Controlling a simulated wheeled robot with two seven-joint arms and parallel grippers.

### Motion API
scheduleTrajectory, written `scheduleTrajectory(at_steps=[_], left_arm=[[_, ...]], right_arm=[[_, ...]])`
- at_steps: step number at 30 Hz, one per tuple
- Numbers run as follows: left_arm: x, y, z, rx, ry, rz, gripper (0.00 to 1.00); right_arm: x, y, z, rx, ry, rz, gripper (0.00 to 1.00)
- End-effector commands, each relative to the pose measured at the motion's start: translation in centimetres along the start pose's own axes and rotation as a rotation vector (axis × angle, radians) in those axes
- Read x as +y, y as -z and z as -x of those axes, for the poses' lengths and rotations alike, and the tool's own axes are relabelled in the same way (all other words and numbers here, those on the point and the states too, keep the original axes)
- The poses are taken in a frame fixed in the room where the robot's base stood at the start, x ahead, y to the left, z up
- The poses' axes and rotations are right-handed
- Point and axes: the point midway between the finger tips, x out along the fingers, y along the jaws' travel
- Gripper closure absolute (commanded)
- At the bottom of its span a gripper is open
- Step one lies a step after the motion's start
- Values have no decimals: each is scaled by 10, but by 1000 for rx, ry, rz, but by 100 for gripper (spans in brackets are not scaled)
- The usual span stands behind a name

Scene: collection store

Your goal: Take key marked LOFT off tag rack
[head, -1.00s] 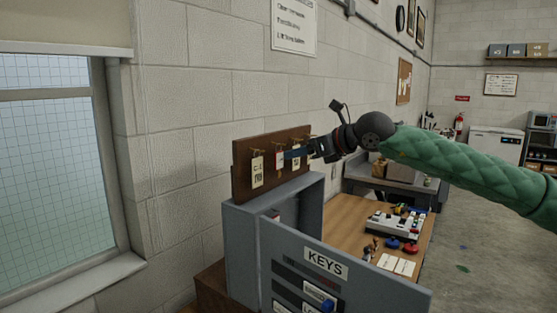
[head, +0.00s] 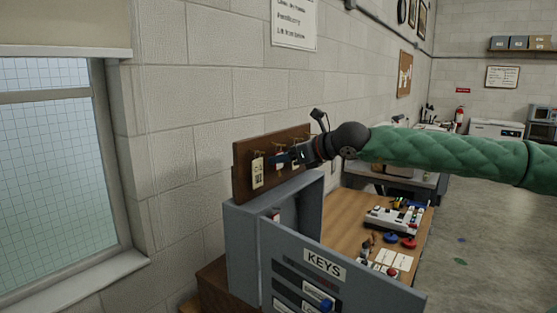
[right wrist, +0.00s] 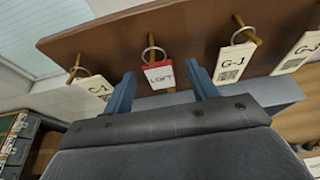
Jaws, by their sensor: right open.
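The tag rack (head: 243,160) is a brown wooden board with brass pegs, standing on top of the grey key cabinet against the wall. The LOFT key tag (right wrist: 159,76), white with a red top, hangs by a ring from a peg, between my fingers in the right wrist view. My right gripper (right wrist: 163,88) is open, one finger on each side of the tag; I cannot tell whether they touch it. In the head view it is at the rack (head: 283,157), partly covering the tags. My left gripper is not in view.
White tags hang on both sides, one marked C-1 (right wrist: 92,87) at left and one marked G-J (right wrist: 234,62) at right. The cabinet door marked KEYS (head: 325,263) stands open in front. A wooden desk (head: 343,213) with items is to the right.

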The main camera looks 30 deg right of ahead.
Motion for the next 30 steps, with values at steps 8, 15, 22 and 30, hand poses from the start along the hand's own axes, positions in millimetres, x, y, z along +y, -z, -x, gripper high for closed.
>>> scheduleTrajectory(at_steps=[8,15,22,30], left_arm=[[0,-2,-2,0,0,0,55],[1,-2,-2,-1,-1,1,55],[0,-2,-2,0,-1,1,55],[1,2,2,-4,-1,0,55]], right_arm=[[0,0,-1,0,-1,0,42],[0,0,-1,0,-1,0,83],[0,0,-1,-1,-1,0,90],[0,0,-1,-1,0,1,90]])
